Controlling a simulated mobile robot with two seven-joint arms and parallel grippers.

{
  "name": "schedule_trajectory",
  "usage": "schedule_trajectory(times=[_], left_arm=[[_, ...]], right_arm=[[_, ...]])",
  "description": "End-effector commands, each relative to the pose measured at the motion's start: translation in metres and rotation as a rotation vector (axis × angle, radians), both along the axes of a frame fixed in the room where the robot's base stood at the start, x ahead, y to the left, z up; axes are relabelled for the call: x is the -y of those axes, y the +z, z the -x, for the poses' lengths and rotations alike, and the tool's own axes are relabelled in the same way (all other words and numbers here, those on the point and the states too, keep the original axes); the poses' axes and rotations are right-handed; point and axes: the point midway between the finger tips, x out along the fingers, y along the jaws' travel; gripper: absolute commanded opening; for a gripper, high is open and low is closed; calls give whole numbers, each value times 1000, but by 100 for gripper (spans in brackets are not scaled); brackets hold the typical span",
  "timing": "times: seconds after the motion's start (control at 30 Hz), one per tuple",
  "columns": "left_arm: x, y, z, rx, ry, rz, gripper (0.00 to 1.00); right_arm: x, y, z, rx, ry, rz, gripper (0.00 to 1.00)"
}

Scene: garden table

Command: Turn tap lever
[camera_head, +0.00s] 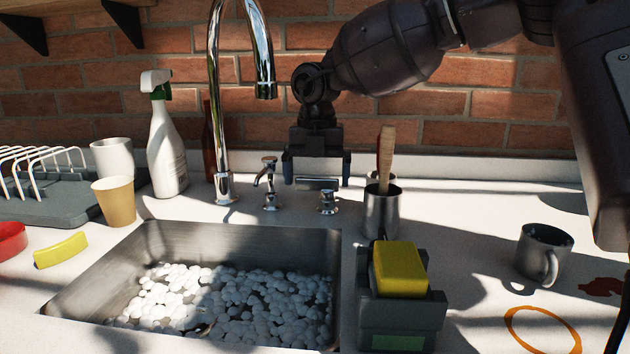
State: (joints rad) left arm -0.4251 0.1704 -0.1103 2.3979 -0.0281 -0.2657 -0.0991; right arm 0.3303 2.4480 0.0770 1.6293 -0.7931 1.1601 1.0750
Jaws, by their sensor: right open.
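The chrome tap (218,110) rises behind the sink with its spout curving over to the right. To its right stands a chrome handle with a raised lever (267,170). Further right is a second chrome handle base (327,203), directly below my right gripper. My right gripper (317,177) points down and is open, its fingers spread to either side of a small grey bar. I cannot tell whether that bar is this handle's lever or part of the gripper, nor whether the fingers touch anything. My left gripper is out of view.
The sink (335,255) holds white foam. A metal cup (381,214) with brushes stands close right of my gripper. A spray bottle (166,140) stands left of the tap. A yellow sponge (400,270) sits on a caddy in front. A mug (542,253) is at right.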

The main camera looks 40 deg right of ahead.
Motion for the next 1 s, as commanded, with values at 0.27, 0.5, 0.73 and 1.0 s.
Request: schedule_trajectory(times=[0.27,0.5,0.73,1.0], left_arm=[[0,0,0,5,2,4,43],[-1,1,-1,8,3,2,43],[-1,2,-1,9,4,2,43],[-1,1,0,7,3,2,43]], right_arm=[[0,-7,0,1,0,-1,100],[0,-7,0,1,0,-1,86],[0,-7,0,1,2,-1,66],[-1,-7,1,0,70,-1,66]])
